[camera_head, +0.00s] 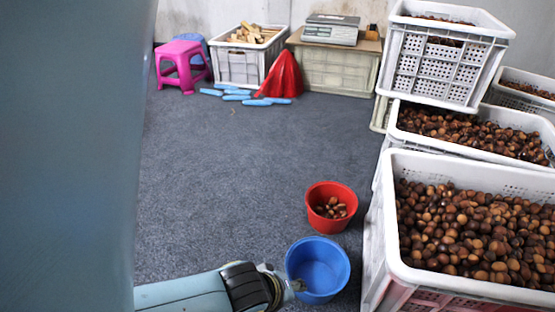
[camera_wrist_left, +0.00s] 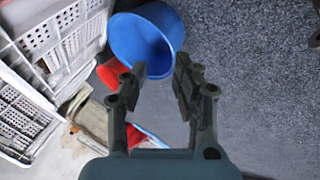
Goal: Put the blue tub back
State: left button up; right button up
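The blue tub (camera_head: 318,268) stands upright and looks empty, on the grey carpet just left of the front chestnut crate. My left gripper (camera_head: 297,285) is at the left side of the tub's rim. In the left wrist view, the blue tub (camera_wrist_left: 147,38) lies just beyond the fingertips, and its near rim shows between them. The fingers of my left gripper (camera_wrist_left: 157,78) are spread apart with a clear gap. Whether a finger touches the rim I cannot tell. My right gripper is in neither view.
A red tub (camera_head: 331,207) with some chestnuts stands just behind the blue tub. White crates full of chestnuts (camera_head: 470,235) line the right side. A pink stool (camera_head: 181,65), a crate of wooden pieces (camera_head: 240,67) and a scale (camera_head: 331,30) stand at the back. The middle carpet is clear.

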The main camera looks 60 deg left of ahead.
pick_arm(q)
jog(key=s+r+m+t+h, duration=0.1)
jog(key=s+r+m+t, duration=0.3)
jog(key=r+m, duration=1.1)
jog(key=shift+d+r+m+h, duration=0.25)
jog(key=shift+r+m+h, duration=0.15)
jog(key=shift+m, duration=0.1)
jog(key=shift+s+f, duration=0.1)
